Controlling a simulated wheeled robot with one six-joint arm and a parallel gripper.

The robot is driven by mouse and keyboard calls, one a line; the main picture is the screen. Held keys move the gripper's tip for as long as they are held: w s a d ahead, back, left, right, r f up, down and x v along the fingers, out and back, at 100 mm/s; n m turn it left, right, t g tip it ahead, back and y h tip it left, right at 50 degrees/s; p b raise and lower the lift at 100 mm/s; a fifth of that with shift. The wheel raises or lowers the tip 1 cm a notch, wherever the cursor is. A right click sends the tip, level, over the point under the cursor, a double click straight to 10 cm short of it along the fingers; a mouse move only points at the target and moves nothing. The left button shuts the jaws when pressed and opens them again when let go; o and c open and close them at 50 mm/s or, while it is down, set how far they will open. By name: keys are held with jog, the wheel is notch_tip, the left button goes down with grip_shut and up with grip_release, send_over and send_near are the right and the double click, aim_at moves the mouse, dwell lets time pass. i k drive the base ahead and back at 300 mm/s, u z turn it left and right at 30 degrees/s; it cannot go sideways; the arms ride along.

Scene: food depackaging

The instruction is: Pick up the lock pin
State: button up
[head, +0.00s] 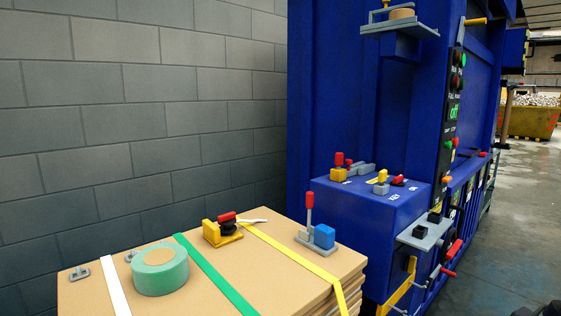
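I cannot tell for sure which item is the lock pin. An upright red-handled piece (309,202) stands on a grey base beside a blue block (324,236), on the right of the cardboard stack. A yellow rod (475,21) sticks out high on the blue machine. A red handle (454,249) sticks out low on the machine's right side. My gripper is not clearly in view. Only a dark, cut-off shape (549,310) shows at the bottom right edge, and I cannot tell what it is.
The cardboard stack (205,291) carries a green tape roll (160,282), a yellow, red and black tool (222,230) and straps. The blue machine (340,110) has a control ledge and a small grey shelf (425,232). Clear floor (515,225) lies to the right.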

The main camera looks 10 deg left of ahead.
aim_at(339, 157)
jog(key=u, duration=0.1)
jog(key=i, duration=0.2)
jog(key=z, duration=0.3)
jog(key=k, duration=0.5)
jog(key=z, duration=0.9)
jog(key=i, duration=1.65)
jog(key=u, duration=0.8)
jog(key=i, duration=0.75)
jog(key=u, duration=0.85)
